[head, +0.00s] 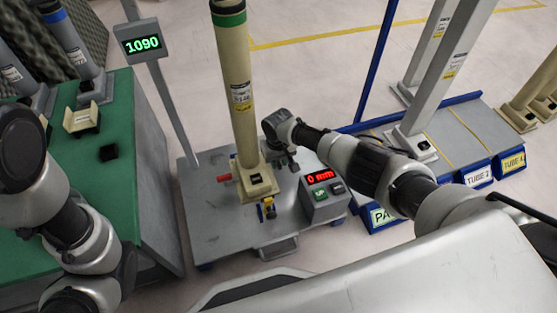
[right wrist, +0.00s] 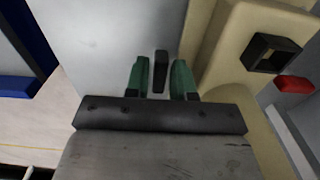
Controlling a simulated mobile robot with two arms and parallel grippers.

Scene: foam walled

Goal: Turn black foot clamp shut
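A tall beige tube (head: 235,90) with a green top band stands upright in a beige square foot (head: 258,182) on a grey metal platform. My right gripper (head: 291,160) is at the right side of this foot. In the right wrist view, the black clamp handle (right wrist: 161,72) stands between the two green fingertips of my right gripper (right wrist: 162,82). The fingers are open, with a gap on each side of the handle. In the head view my gripper mostly hides the black clamp. My left arm shows at the left, but its gripper does not show.
A box reading "0 mm" (head: 322,192) stands close to the right, below my right arm. A green table (head: 125,165) is at left.

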